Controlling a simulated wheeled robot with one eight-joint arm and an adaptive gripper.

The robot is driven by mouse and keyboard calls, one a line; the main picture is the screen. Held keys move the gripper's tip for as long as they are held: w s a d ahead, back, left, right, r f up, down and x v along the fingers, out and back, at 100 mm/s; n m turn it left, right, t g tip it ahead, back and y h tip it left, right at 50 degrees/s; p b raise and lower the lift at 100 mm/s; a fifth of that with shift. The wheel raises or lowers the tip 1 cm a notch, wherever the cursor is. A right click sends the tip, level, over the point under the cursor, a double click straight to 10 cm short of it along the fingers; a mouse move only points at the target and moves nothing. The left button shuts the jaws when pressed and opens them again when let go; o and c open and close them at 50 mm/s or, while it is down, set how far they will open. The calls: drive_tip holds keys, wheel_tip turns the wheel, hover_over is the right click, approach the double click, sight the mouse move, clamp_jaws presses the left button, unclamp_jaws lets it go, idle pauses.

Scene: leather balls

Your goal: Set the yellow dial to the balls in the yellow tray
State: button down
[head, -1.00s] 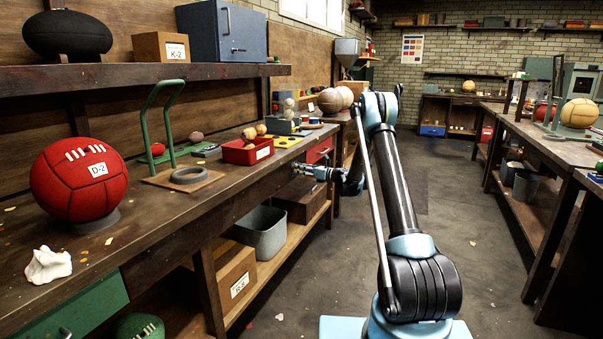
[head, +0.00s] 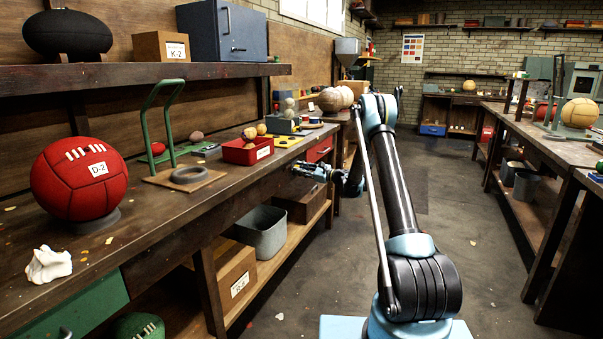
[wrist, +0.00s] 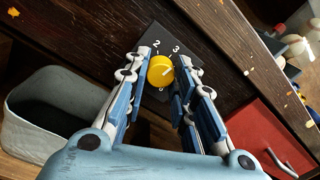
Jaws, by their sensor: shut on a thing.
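The yellow dial (wrist: 160,72) sits on a dark plate on the bench's front face, in the middle of the wrist view. White numbers, among them 2 and 3, stand around it. A small pale mark shows on its face, but its exact setting is hard to read. My gripper (wrist: 164,65) is shut on the dial, one finger on each side. In the head view my gripper (head: 312,171) is at the bench front and hides the dial.
A red tray (head: 247,151) stands left of the yellow tray, with tan balls (head: 261,129) by it. A red drawer (wrist: 272,140) is right of the dial in the wrist view. A grey bin (head: 261,231) stands on the lower shelf. The aisle floor is clear.

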drive_tip(key=shift+f+n+g+y, duration=0.1)
drive_tip(key=shift+n+g+y, duration=0.1)
drive_tip(key=shift+n, duration=2.5)
drive_tip(key=shift+f+n+g+y, duration=0.1)
drive_tip(key=shift+n+g, duration=0.1)
drive_tip(key=shift+n, duration=2.5)
drive_tip(key=shift+s, duration=0.1)
drive_tip(key=c, duration=1.3)
unclamp_jaws()
drive_tip(key=v, duration=1.2)
